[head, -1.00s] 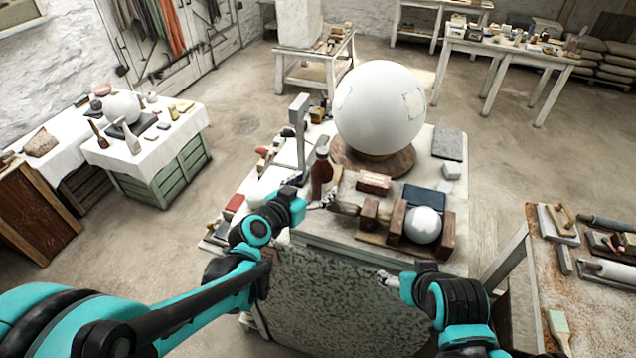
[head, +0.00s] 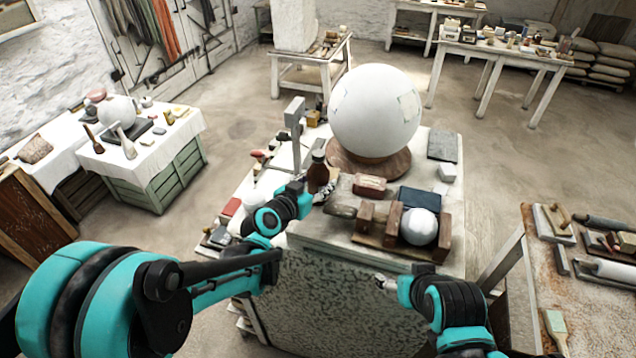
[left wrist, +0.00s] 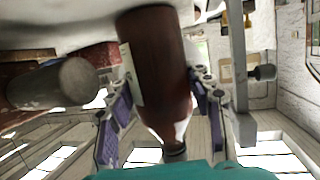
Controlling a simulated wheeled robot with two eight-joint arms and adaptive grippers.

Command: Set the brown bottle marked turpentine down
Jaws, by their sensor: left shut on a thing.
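The brown bottle (head: 318,174) is upright over the central work table, left of the big white sphere (head: 375,108). My left gripper (head: 323,192) is shut around its body. In the left wrist view the bottle (left wrist: 160,65) appears upside down between the two purple-padded fingers, neck toward the bottom; a pale label edge shows at its left, its writing unreadable. The bottle's base lies close to the pale surface; I cannot tell whether it touches. My right gripper (head: 386,284) hangs empty in front of the table's front edge; its fingers are too small to judge.
A grey upright post (head: 294,128) stands behind and left. A grey slab (head: 442,146) lies at the right.

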